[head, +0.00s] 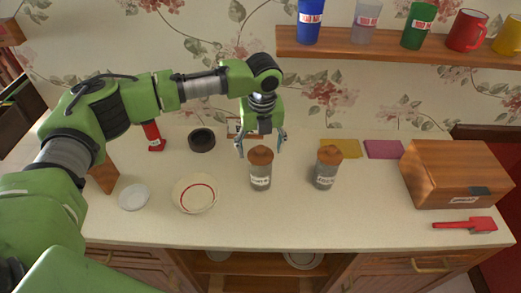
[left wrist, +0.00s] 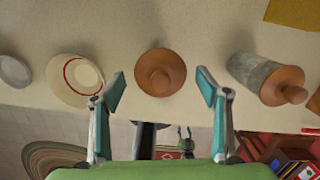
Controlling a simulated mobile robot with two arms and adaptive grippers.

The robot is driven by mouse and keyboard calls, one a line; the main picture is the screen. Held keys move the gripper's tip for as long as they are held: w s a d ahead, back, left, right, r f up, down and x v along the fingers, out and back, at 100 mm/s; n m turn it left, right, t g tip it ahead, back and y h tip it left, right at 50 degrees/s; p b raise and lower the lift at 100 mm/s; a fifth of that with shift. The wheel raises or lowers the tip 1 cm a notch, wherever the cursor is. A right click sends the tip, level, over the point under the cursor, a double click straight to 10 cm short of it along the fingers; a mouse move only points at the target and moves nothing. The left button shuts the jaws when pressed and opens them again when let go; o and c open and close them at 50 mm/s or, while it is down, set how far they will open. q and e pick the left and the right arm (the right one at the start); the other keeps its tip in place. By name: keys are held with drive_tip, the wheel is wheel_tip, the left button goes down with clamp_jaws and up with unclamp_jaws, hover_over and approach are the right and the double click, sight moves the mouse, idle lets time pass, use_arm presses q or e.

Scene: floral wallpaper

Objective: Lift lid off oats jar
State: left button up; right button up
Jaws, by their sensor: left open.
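Two glass jars with brown wooden lids stand on the counter. The left jar (head: 261,178) is under my left gripper (head: 261,148), and the right jar (head: 325,176) stands a little to its right. Their labels are too small to read surely, so I cannot tell which holds oats. My left gripper points down and is open, its fingers on either side above the left jar's lid (head: 261,155). In the left wrist view this lid (left wrist: 160,72) sits between the open fingers and hides its jar. The lid looks seated on the jar. My right gripper is not in view.
A bowl with a red ring (head: 196,208) and a white saucer (head: 134,197) lie left of the jars. A dark round dish (head: 202,134) is behind. A wooden box (head: 448,165) and red scoop (head: 470,225) are at right. A shelf (head: 390,50) with cups hangs above.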

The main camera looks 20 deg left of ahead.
use_arm(q)
drive_tip(key=shift+f, duration=0.35)
drive_tip(key=c, duration=1.4)
drive_tip(key=shift+s+r, duration=0.1)
drive_tip(key=shift+s, duration=0.1)
clamp_jaws()
